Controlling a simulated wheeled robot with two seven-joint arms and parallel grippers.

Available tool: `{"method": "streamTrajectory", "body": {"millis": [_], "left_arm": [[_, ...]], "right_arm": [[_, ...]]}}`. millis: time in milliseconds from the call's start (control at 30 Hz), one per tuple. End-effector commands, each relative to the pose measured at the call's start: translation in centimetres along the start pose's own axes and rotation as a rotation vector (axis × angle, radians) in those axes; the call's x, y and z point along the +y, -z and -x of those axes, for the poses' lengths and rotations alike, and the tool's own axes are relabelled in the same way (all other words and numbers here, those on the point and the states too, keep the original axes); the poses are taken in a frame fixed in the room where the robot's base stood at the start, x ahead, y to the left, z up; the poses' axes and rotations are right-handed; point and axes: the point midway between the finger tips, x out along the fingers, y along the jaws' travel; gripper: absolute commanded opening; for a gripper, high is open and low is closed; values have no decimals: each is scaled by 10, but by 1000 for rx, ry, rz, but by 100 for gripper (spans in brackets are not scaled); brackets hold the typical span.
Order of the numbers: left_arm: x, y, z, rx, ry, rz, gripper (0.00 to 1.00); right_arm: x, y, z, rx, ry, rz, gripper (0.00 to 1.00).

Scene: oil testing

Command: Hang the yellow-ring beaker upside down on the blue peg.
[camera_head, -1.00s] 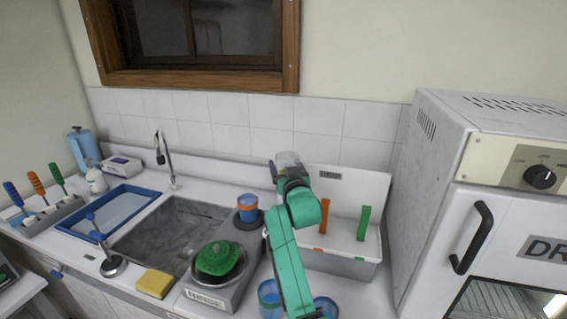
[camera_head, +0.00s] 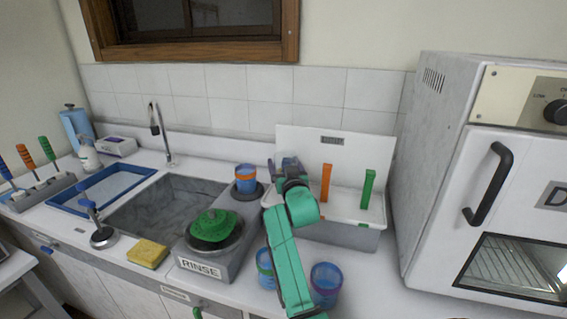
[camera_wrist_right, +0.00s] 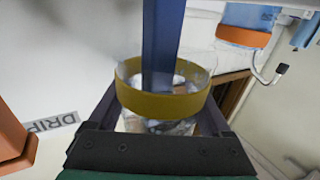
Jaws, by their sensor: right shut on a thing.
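The clear yellow-ring beaker (camera_wrist_right: 163,103) is between the fingers of my right gripper (camera_wrist_right: 158,112), which is shut on it. In the head view the beaker (camera_head: 287,161) shows only in part above my right gripper (camera_head: 289,176), at the left side of the drip rack (camera_head: 346,232). In the right wrist view the blue peg (camera_wrist_right: 162,45) runs into the beaker's outline and its end appears inside the ring. How deep it sits is hard to tell. My left gripper is not in view.
An orange peg (camera_head: 326,183) and a green peg (camera_head: 368,189) stand in the rack. An orange-ring beaker (camera_head: 246,179) stands on the rinse unit (camera_head: 207,264). A drying oven (camera_head: 480,180) closes off the right side.

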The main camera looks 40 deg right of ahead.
Motion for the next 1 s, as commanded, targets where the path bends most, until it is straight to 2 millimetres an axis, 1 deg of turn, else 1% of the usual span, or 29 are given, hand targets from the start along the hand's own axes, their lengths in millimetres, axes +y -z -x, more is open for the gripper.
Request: {"method": "streamTrajectory", "body": {"millis": [33, 333, 667, 1000], "left_arm": [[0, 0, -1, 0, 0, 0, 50], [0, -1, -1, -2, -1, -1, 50], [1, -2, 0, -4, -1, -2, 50], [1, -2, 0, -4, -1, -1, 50]], "right_arm": [[1, -12, 0, -23, -1, -2, 0], [2, -12, -1, -24, -2, -1, 0], [9, -9, -11, -17, -5, 2, 0], [10, -7, -11, -12, -6, 7, 0]]}}
